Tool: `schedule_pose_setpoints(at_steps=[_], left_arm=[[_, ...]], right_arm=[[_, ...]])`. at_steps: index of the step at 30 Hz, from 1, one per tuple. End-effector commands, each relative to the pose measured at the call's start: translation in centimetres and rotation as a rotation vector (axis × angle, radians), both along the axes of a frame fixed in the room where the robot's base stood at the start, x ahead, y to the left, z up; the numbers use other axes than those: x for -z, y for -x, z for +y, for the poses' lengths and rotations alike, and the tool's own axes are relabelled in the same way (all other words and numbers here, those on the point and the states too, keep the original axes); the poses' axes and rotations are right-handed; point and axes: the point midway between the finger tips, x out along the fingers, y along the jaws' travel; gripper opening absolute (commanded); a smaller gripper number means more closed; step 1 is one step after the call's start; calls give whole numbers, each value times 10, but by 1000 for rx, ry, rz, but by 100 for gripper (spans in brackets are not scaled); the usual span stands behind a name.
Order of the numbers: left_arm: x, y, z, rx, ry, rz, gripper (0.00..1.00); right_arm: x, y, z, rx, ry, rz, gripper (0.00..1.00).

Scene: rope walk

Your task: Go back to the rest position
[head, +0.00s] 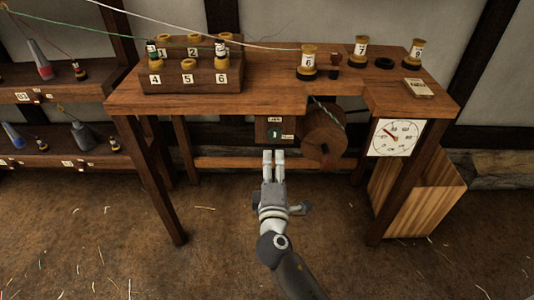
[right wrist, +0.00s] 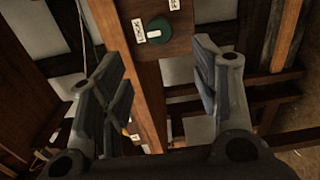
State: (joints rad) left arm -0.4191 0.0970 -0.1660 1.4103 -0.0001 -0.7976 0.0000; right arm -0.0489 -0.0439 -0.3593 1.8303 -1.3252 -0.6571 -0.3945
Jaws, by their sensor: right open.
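My right gripper (head: 273,155) reaches up from the bottom of the head view and is in front of the wooden workbench (head: 260,93), below its top. In the right wrist view its two fingers (right wrist: 162,85) stand wide apart with nothing between them. A small wooden panel (head: 274,129) with a green knob and white labels hangs under the bench just beyond the fingertips. The knob (right wrist: 158,30) shows in the right wrist view past the fingertips. I cannot tell if the fingers touch the panel. My left gripper is not in view.
A wooden wheel (head: 325,135) and a dial (head: 396,137) are right of the panel. Numbered spools, including spool 6 (head: 308,62), stand on the bench. A rack (head: 190,78) holds more, with strings running up left. A crate (head: 420,195) stands at right. The front floor is open.

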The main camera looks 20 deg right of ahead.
Motion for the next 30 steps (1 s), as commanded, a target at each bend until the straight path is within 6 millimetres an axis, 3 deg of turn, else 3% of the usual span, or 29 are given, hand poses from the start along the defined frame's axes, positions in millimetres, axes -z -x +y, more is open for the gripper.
schedule_pose_setpoints(at_steps=[5, 8, 11, 14, 17, 21, 24, 30], left_arm=[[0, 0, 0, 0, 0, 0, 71], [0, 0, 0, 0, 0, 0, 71], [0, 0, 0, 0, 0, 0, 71], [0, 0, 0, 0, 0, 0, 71], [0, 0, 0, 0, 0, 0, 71], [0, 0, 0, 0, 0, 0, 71], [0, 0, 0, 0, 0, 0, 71], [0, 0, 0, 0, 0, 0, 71]], right_arm=[[3, 0, -1, 0, -5, 5, 56], [24, 3, -4, 2, -48, 48, 56], [74, 14, -11, 12, -153, 146, 56], [142, 37, -20, 46, -313, 283, 56], [211, 72, -29, 107, -485, 426, 56], [298, 137, -40, 235, -721, 612, 56], [348, 190, -44, 350, -885, 730, 56], [417, 295, -49, 610, -1162, 906, 56]])
